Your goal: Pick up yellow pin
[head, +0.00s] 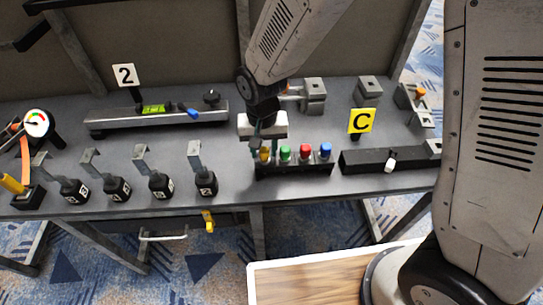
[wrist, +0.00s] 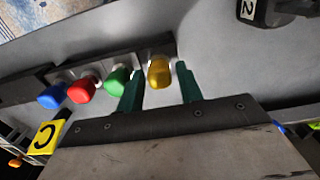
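The yellow pin (head: 265,153) stands at the left end of a dark pin rack (head: 292,170). Green (head: 285,153), red (head: 305,152) and blue (head: 326,151) pins stand to its right in the same rack. My gripper (head: 264,148) is over the rack's left end. In the wrist view, its two green fingers (wrist: 159,85) are apart, one on each side of the yellow pin (wrist: 159,72). Gaps show between the pin and the fingers. The left finger is close to the green pin (wrist: 117,80). The lower part of the yellow pin is partly hidden in the head view.
A yellow C sign (head: 361,121) stands behind a black slider box (head: 385,160) right of the rack. Several black blocks with metal hooks (head: 205,183) stand to the left. A rail with a green level (head: 155,110) lies behind them, near a 2 sign (head: 124,75).

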